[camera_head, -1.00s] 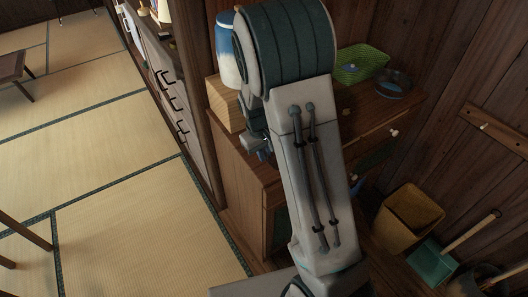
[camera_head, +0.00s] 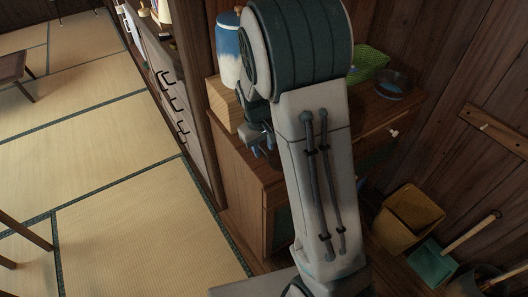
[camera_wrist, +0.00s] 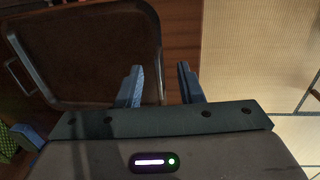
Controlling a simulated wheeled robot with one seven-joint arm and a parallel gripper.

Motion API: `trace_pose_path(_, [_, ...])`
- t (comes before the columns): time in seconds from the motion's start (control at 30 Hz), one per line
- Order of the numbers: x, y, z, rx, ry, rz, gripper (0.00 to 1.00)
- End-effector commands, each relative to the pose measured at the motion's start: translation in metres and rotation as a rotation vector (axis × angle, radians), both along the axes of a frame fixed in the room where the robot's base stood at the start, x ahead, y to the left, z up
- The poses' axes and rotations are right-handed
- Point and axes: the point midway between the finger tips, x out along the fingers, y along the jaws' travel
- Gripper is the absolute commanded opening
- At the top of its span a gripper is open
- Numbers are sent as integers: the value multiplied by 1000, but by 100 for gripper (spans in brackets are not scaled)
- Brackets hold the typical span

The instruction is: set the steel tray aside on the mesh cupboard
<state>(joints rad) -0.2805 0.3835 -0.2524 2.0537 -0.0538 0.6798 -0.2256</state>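The steel tray (camera_wrist: 85,60) shows in the wrist view as a dark, worn tray with a pale rim and a bar handle on its left side. It lies over a brown wooden surface (camera_wrist: 182,40). In the head view my arm hides it. My gripper (camera_wrist: 158,75) is open and empty, its blue fingers apart near the tray's right rim. The left finger overlaps the tray in the picture and the right finger is beyond its edge; I cannot tell the height between them. In the head view the wooden cupboard (camera_head: 240,185) stands behind my arm, and only part of my gripper (camera_head: 262,150) shows.
On the cupboard stand a green basket (camera_head: 372,62), a grey pan (camera_head: 393,86), a wooden box (camera_head: 223,105) and a blue-and-white jar (camera_head: 228,60). A yellow bin (camera_head: 405,220) and green dustpan (camera_head: 433,262) stand at right. Tatami floor (camera_head: 130,220) at left is open.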

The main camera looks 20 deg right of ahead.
Motion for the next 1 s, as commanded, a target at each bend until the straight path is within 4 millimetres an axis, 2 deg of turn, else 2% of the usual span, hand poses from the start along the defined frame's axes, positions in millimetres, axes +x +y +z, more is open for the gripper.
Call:
trace_pose_path(0.03, [1, 2, 14, 1, -7, 2, 34])
trace_pose_path(0.1, [0, 4, 30, 1, -6, 1, 34])
trace_pose_path(0.3, [-2, 9, 67, 0, -4, 2, 34])
trace_pose_path(0.57, [-8, 10, 90, 8, -7, -9, 34])
trace_pose_path(0.67, [-24, 7, 102, 31, -24, -37, 34])
trace_pose_path(0.77, [-50, 3, 117, 68, -52, -81, 34])
trace_pose_path(1.0, [-129, -2, 144, 139, -132, -200, 34])
